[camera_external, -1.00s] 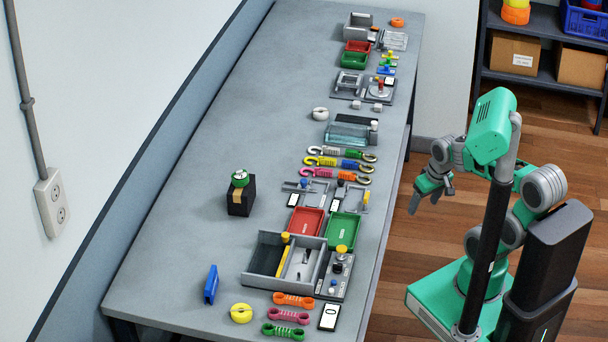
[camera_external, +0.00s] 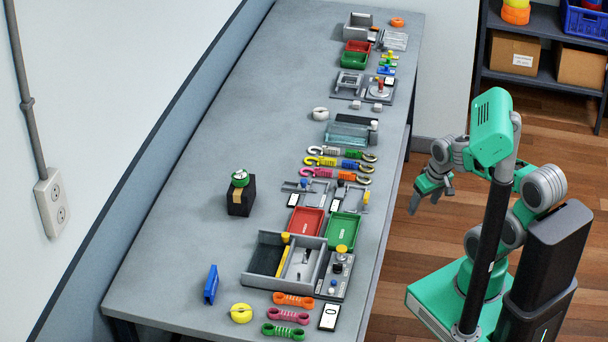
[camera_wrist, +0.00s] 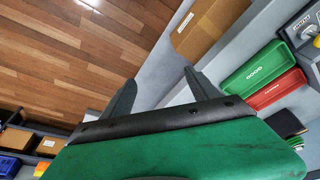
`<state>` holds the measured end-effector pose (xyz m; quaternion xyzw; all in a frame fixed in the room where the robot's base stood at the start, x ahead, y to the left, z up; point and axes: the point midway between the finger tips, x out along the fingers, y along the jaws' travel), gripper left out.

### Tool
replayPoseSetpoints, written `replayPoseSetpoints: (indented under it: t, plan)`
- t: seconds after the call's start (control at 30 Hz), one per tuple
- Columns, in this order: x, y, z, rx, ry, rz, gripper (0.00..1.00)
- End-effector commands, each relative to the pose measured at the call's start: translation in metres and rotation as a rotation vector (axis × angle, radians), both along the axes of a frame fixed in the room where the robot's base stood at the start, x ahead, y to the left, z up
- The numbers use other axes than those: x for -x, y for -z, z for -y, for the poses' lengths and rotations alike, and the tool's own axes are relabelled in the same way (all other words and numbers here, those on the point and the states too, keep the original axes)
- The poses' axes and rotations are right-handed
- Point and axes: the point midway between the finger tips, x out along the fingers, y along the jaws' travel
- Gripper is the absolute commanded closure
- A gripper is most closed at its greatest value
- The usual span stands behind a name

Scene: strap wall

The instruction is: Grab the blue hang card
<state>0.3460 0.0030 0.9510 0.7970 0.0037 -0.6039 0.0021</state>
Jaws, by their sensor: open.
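A thin blue piece (camera_external: 211,284) stands upright near the left front of the long grey table, and it looks like the blue hang card. Its markings are too small to read. I do not make it out in the wrist view. My gripper (camera_external: 426,205) is open and empty, off the right side of the table, above the floor and far from the blue piece. In the wrist view its two dark fingers (camera_wrist: 160,78) are spread apart with nothing between them.
The grey table (camera_external: 165,245) carries a black box (camera_external: 241,196), a yellow ring (camera_external: 241,313), a divided grey tray (camera_external: 262,276), red (camera_external: 306,221) and green (camera_external: 344,228) trays and several coloured straps. Bare table surrounds the blue piece. A shelf with cardboard boxes (camera_external: 514,53) stands behind.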

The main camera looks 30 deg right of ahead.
Motion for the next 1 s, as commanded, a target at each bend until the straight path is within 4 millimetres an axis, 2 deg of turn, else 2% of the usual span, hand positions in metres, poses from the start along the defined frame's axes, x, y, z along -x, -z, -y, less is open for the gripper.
replayPoseSetpoints:
  t: [0.3,0.67,0.87,0.97,1.0]
  plan:
    - [0.000,0.000,0.000,0.000,0.000,0.000,0.31]
    - [0.000,0.000,0.000,0.000,0.000,0.000,0.01]
    - [0.000,0.000,0.000,0.000,0.000,0.000,0.00]
    - [-0.012,0.000,-0.008,0.001,-0.022,0.017,0.00]
    - [-0.026,-0.002,-0.018,0.001,-0.046,0.041,0.00]
